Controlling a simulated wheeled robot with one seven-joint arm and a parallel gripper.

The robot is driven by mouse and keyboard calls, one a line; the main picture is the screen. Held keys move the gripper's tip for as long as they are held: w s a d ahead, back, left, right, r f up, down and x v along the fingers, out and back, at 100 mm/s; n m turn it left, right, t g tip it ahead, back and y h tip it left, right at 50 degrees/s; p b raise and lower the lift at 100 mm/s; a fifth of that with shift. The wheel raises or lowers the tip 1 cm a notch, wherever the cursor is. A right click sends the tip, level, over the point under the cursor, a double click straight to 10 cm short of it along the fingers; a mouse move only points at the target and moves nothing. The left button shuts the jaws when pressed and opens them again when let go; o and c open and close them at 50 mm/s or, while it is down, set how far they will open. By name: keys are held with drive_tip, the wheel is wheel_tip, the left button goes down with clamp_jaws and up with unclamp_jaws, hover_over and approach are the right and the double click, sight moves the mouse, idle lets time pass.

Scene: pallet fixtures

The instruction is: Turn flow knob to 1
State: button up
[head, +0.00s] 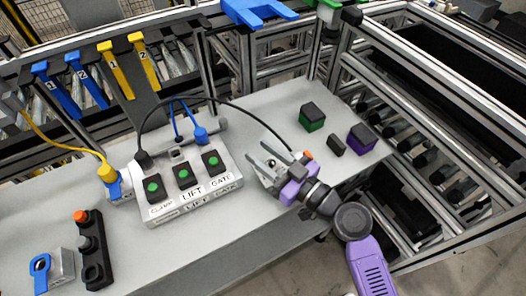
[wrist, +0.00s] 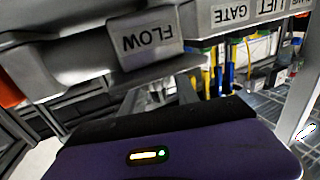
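The block labelled FLOW (wrist: 148,45) shows upside down at the top of the wrist view, just beyond my fingers. In the head view, my gripper (head: 265,156) is over the right part of the bench, with its two fingers spread apart. A small round part (head: 271,162) shows between the fingers; I cannot tell whether it is the flow knob or whether a finger touches it. The knob's setting and the mark 1 are not readable. My gripper's purple body fills the lower wrist view and hides what lies below.
A grey panel with green buttons (head: 183,174), labelled CLAMP, LIFT and GATE, stands left of my gripper. A black cable (head: 222,99) arches over from it. A green-black block (head: 312,117) and a purple-black block (head: 362,137) are at right. A black control strip (head: 92,250) lies at lower left.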

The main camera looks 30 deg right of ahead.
clamp_jaws()
drive_tip(key=shift+m+h, duration=0.3)
drive_tip(key=shift+h, duration=0.2)
drive_tip(key=shift+d+r+m+t+h+p, duration=0.1)
drive_tip(key=shift+m+t+h+p, duration=0.2)
drive_tip(key=shift+m+h+p, duration=0.3)
drive_tip(key=h+p, duration=0.1)
drive_tip(key=m+h+p, duration=0.1)
drive_tip(key=h, duration=0.1)
drive_tip(key=shift+d+r+m+p, duration=0.25)
drive_tip(key=shift+d+m+p, duration=0.05)
drive_tip(key=shift+m+p, duration=0.1)
drive_tip(key=m+h+p, duration=0.1)
drive_tip(key=h+p, duration=0.1)
drive_tip(key=m+h+p, duration=0.1)
drive_tip(key=h+p, duration=0.1)
drive_tip(key=shift+d+f, duration=0.15)
drive_tip(key=shift+d, duration=0.25)
drive_tip(key=shift+d+f+m+g+h+p, duration=0.1)
drive_tip(key=shift+m+g+h+p, duration=0.1)
drive_tip(key=shift+m+h, duration=0.3)
drive_tip(key=shift+d+f+m+g+h+p, duration=0.1)
drive_tip(key=shift+m+g+h+p, duration=0.1)
drive_tip(key=shift+m+h, duration=0.3)
drive_tip(key=shift+h, duration=0.4)
